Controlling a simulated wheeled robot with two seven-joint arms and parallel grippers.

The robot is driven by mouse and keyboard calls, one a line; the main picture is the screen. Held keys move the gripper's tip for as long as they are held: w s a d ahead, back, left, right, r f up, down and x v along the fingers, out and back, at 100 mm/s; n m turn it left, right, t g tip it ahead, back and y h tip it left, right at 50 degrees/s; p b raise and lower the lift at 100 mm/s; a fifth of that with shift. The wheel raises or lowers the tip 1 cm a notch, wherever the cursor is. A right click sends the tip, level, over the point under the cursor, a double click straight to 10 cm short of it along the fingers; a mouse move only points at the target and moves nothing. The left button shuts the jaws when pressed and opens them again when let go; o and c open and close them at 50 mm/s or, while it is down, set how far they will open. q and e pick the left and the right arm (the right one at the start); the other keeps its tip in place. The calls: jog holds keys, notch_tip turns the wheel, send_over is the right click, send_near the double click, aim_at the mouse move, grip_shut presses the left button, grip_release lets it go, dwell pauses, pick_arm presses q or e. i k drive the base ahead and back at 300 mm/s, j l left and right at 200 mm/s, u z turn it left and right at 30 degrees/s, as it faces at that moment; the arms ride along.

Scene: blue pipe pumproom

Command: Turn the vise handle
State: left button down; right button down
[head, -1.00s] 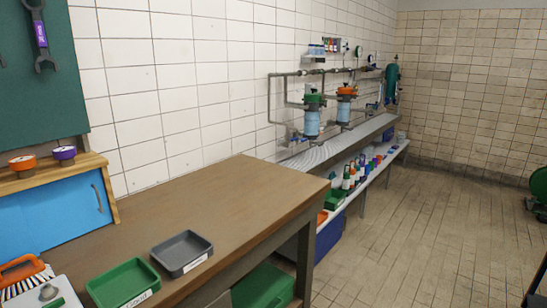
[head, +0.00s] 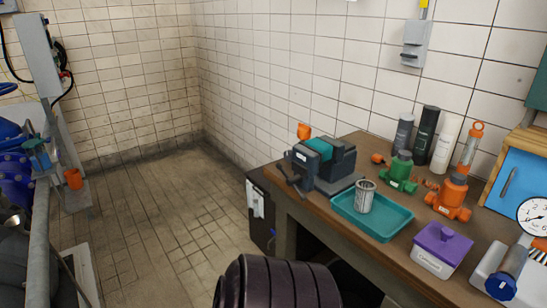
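A dark grey vise (head: 337,164) with a teal piece (head: 319,148) at its jaws stands at the far left end of the wooden workbench. Its dark handle (head: 287,173) is a short slanted bar on the vise's left side, near the bench's end. I cannot tell whether the teal piece is clamped or part of the vise. Neither of my grippers is in view. A dark ribbed shape at the bottom centre hides part of the bench's underside and floor.
A teal tray (head: 365,227) holding a metal mesh cylinder (head: 366,197) is right of the vise. A green valve body (head: 400,174), an orange one (head: 452,197) and a purple-lidded box (head: 441,249) crowd the bench. Tiled floor (head: 160,220) left of the bench is open.

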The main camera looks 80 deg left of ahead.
aim_at(292, 181)
jog(key=l+u, duration=0.15)
jog(key=u, duration=2.4)
jog(key=j, duration=0.1)
